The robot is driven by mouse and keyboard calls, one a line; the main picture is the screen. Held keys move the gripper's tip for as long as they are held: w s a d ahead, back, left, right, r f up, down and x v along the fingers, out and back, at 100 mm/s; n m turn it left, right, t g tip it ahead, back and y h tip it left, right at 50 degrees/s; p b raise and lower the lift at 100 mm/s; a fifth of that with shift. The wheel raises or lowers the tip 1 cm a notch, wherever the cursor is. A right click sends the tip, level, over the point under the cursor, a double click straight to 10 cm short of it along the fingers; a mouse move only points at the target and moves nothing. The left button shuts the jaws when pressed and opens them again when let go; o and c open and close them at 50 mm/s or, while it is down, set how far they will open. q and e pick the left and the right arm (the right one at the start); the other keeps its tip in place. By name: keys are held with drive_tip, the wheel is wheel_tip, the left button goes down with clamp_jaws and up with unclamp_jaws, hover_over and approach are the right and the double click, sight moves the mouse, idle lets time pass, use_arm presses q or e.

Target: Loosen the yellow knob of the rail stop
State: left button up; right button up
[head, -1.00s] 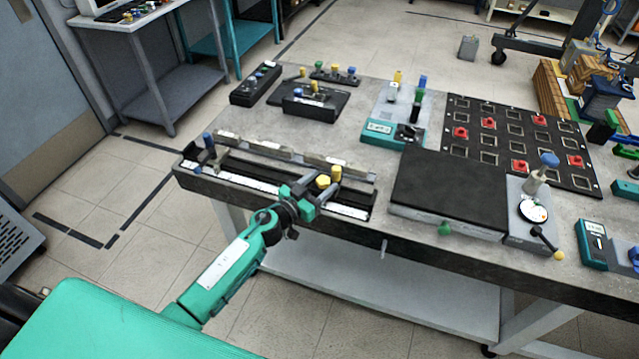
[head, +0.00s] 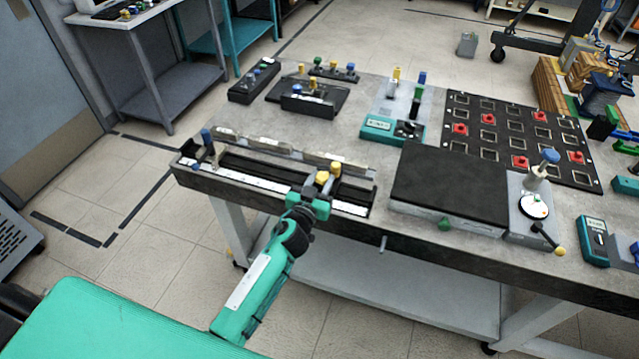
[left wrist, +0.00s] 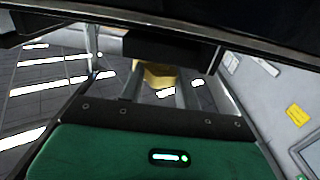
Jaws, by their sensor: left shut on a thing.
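The rail (head: 264,191) lies along the front left edge of the bench, with a white scale strip. The yellow knob (head: 322,177) of the rail stop stands toward the rail's right end, beside a second yellow part (head: 335,169). My left gripper (head: 319,190) comes from the front and is shut on the yellow knob. In the left wrist view the yellow knob (left wrist: 154,76) sits between the two fingers, partly hidden. My right gripper is not in view.
A dark flat plate (head: 451,187) lies right of the rail. Behind it is a black panel (head: 518,139) with red blocks. Knobbed fixtures (head: 314,98) stand behind the rail. Open floor lies left of the bench.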

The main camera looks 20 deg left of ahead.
use_arm(q)
drive_tip(key=shift+r+n+y+b, duration=0.1)
drive_tip(key=shift+n+y+b, duration=0.25)
drive_tip(key=shift+y, duration=0.25)
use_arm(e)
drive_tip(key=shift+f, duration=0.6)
use_arm(q)
drive_tip(key=o, duration=1)
drive_tip(key=shift+s, duration=0.45)
drive_tip(key=shift+s+b, duration=1.2)
drive_tip(key=shift+s, duration=5.25)
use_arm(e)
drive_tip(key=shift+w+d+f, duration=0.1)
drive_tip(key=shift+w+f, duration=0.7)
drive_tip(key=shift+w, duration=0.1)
